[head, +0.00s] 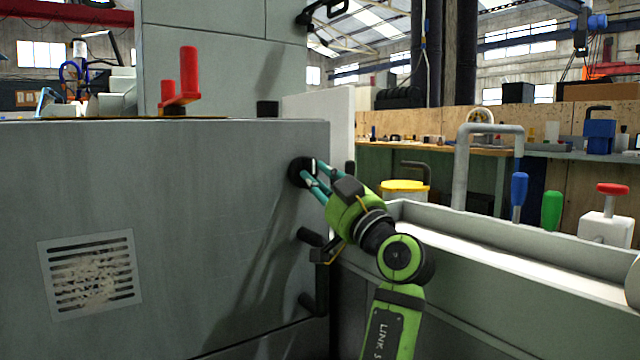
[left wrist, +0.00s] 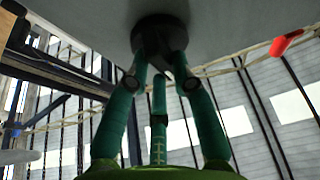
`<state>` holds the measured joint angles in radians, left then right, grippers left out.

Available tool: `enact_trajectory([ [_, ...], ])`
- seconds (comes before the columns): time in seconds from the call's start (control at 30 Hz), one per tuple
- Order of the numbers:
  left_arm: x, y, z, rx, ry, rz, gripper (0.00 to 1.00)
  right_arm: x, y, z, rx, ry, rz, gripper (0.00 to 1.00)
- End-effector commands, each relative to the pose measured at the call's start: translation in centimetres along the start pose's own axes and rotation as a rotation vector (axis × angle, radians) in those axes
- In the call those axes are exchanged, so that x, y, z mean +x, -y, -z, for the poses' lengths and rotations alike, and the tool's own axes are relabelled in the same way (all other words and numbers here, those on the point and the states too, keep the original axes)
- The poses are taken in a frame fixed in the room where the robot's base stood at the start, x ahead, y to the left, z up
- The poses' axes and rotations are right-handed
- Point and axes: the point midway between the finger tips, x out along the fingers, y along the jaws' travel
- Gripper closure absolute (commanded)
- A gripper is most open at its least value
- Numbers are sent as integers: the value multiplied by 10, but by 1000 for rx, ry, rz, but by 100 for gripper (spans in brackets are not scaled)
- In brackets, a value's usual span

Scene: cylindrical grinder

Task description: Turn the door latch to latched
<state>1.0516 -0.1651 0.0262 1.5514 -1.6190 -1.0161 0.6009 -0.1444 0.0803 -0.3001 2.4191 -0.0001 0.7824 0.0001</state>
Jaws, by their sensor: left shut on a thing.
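A dark round knob (head: 297,169), which looks like the door latch, sits on the grey machine panel (head: 200,200) near its upper right edge. In the left wrist view the dark knob (left wrist: 158,32) is at top centre, against the grey surface. My left gripper (head: 310,178), green with teal fingers, is shut on the knob. In the left wrist view the fingers of the left gripper (left wrist: 160,72) reach up around it. The fingers hide part of the knob, so its turn angle cannot be read. My right gripper is not in view.
Dark stubs (head: 312,238) stick out below the knob along the panel edge. A red cranked handle (head: 185,85) stands on the machine top. A vent grille (head: 90,272) is at lower left. A grey trough (head: 500,265) lies right of my arm, with a bent pipe (head: 461,165) behind.

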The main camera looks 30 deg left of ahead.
Motion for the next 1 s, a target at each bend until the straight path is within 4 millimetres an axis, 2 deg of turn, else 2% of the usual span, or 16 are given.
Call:
enact_trajectory([
  [0.2, 0, 0, 0, -5, 1, -1, 100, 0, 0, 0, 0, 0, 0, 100],
  [0.23, 0, 0, 0, -5, 1, -1, 71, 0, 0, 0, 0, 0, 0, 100],
  [0.3, 0, 0, 0, -5, 1, -1, 51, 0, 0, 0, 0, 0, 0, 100],
  [0.67, -3, 0, 0, -2, 1, -2, 51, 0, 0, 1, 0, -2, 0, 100],
  [0.83, -24, -1, -1, -1, 2, -4, 51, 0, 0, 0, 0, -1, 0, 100],
  [1.0, -61, -1, -1, -2, 2, -4, 51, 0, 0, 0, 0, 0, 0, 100],
])
